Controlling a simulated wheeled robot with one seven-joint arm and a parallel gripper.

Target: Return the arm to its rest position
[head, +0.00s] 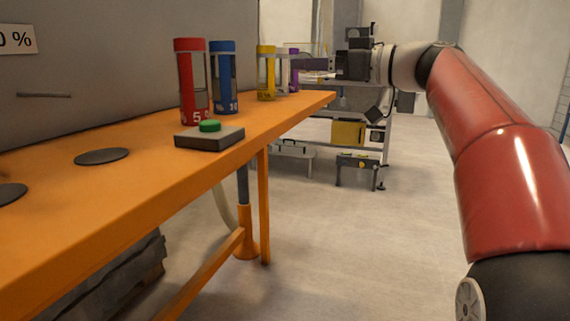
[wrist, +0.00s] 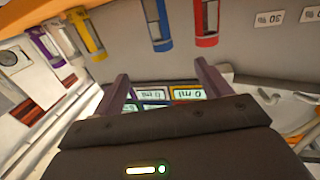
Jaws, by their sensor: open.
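My red and white arm (head: 505,165) reaches away from the right side of the head view and bends left at its far end. My gripper (head: 312,63) is at the far end of the orange bench (head: 120,170), beside the tubes at about their height. In the wrist view my gripper (wrist: 164,84) has its two dark fingers spread wide apart, with nothing held between them. Small framed labels, one reading "0 ml", show beyond the fingers.
Red (head: 191,82), blue (head: 225,78), yellow (head: 266,74) and purple (head: 293,70) tubes stand along the bench. A green button (head: 210,126) on a dark box sits near the bench edge. A metal cart (head: 385,150) stands behind. The floor between is clear.

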